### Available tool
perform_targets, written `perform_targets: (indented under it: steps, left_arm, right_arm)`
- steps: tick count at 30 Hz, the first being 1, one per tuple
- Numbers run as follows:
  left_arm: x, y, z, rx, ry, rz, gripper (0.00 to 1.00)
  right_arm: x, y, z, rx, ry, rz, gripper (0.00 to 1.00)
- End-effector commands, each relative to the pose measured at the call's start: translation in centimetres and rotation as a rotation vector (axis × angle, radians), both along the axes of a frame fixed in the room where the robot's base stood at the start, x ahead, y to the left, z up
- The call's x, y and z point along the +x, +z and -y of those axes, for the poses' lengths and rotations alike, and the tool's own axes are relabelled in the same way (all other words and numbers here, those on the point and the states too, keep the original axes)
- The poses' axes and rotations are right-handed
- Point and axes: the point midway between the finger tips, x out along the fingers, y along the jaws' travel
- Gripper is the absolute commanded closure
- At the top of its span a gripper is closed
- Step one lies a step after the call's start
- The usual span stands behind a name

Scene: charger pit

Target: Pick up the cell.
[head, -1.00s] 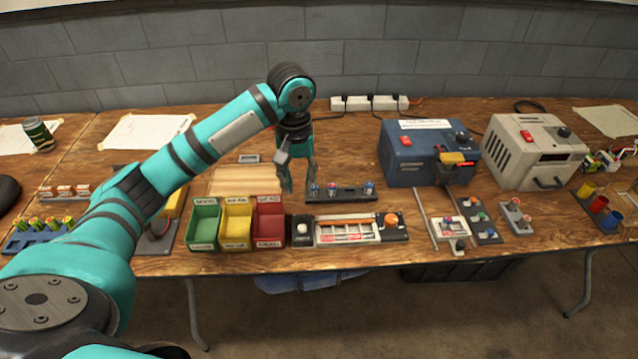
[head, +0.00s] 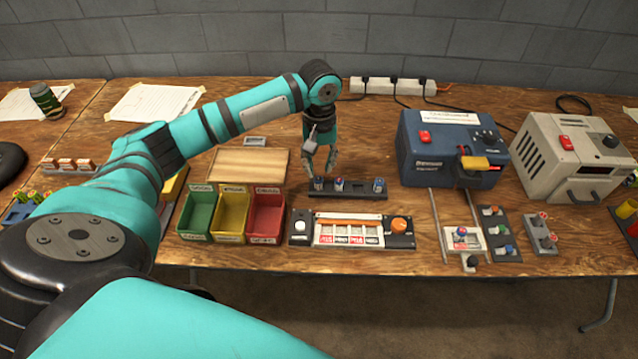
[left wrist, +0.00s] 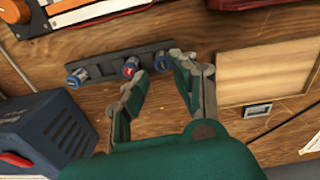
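A dark cell rack (head: 358,193) lies on the wooden bench and holds three short blue-sided cells. They are a left cell (head: 318,184), a middle cell (head: 339,184) and a right cell (head: 378,185); the task does not say which one. My left gripper (head: 321,173) points down, open and empty, over the left end of the rack. In the left wrist view the rack (left wrist: 103,69) lies beyond my spread fingertips (left wrist: 153,74), with the left cell (left wrist: 163,62) and middle cell (left wrist: 131,66) near them. No contact is visible. My right gripper is not in view.
In front of the rack is a panel (head: 300,241) with a white and an orange knob. Green (head: 199,212), yellow (head: 233,214) and red (head: 267,216) bins stand left, before a wooden board (head: 247,164). A blue machine (head: 447,150) stands right; another cell (head: 461,232) sits on a railed slide.

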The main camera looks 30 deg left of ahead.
Motion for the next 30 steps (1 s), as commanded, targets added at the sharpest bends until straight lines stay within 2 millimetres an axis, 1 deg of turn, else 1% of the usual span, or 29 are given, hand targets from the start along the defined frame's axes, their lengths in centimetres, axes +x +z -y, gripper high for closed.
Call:
perform_targets:
  steps: [1,4,6,8,11,15,18,21,26,30]
  left_arm:
    - [0.0,-0.7,0.0,0.000,0.000,-0.003,0.73]
    - [0.0,-1.4,0.0,0.001,0.000,-0.001,0.73]
    - [0.0,-1.7,0.0,0.001,0.000,-0.001,0.73]
    - [0.1,-2.2,-0.1,0.001,0.001,-0.001,0.73]
    - [0.3,-3.6,-0.4,0.001,0.001,-0.002,0.73]
    - [0.4,-5.7,-0.5,0.000,0.000,-0.001,0.73]
    - [0.4,-6.5,-0.6,0.001,0.000,-0.001,0.73]
    - [0.4,-6.8,-0.5,0.001,-0.001,0.001,0.73]
    - [0.4,-6.7,-0.5,0.001,-0.001,0.001,0.73]
    - [0.4,-6.7,-0.6,0.001,-0.001,0.001,0.91]
  right_arm:
    - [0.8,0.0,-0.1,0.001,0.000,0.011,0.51]
    - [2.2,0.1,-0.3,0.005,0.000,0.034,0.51]
    - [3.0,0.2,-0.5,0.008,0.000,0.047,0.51]
    - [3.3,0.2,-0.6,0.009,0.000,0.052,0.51]
    - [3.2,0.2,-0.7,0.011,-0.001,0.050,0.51]
    - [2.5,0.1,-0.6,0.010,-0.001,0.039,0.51]
    - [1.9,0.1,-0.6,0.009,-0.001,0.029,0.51]
    - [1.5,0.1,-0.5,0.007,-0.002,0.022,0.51]
    - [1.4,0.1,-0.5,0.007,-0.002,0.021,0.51]
    - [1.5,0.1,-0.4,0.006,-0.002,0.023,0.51]
